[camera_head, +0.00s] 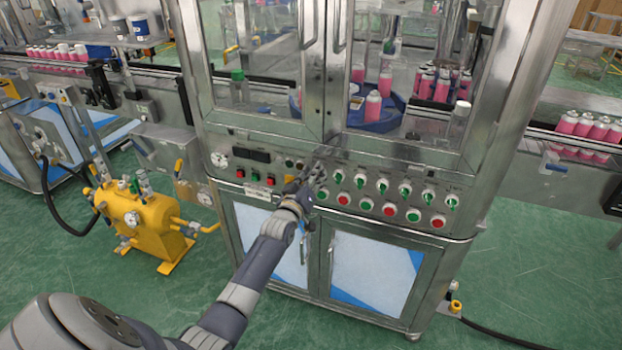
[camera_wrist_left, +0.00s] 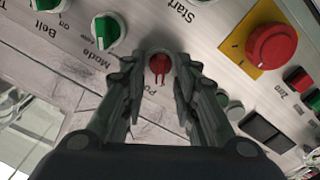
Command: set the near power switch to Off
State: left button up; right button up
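A red rotary knob (camera_wrist_left: 160,66) sits between the two fingertips of my left gripper in the left wrist view. The label beside it is partly covered and begins "Po", so it looks like a power switch. My left gripper (camera_wrist_left: 161,58) is narrowed around the knob, with one finger on each side. I cannot tell whether the fingers touch it. In the head view my left gripper (camera_head: 318,172) is at the machine's control panel (camera_head: 365,203), near the middle of the cabinet front, and hides the knob. My right gripper is not in view.
Green knobs (camera_wrist_left: 105,29) labelled Mode and Belt are close to the fingers. A red mushroom button (camera_wrist_left: 271,45) on a yellow plate and several small buttons are on the other side. A yellow pump unit (camera_head: 150,222) stands left of the cabinet.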

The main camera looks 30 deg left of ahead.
pick_arm(q)
jog(key=v, duration=1.2)
jog(key=shift+d, duration=0.1)
jog(key=s+d+f+m+g+h, duration=0.1)
jog(key=s+d+f+m+g, duration=0.25)
jog(key=f, duration=0.85)
jog(key=s+d+f+g+h, duration=0.15)
jog(key=s+d+f, duration=0.4)
jog(key=f, duration=0.75)
jog(key=s+d+f+m+g+h, duration=0.15)
jog(key=s+f+g, duration=0.25)
jog(key=s+f, duration=0.55)
jog(key=s+d+f+m+g, duration=0.2)
jog(key=s+f, duration=0.4)
jog(key=s, duration=0.4)
jog(key=s+d+f+m+g, duration=0.2)
jog(key=s+f+g, duration=0.1)
jog(key=s+f, duration=0.4)
jog(key=s+d+f+m+g, duration=0.2)
jog(key=s+f, duration=0.4)
jog(key=s, duration=0.7)
jog(key=shift+s+d+f+g, duration=0.15)
jog(key=shift+s+d+g, duration=0.15)
jog(key=shift+s+d, duration=0.1)
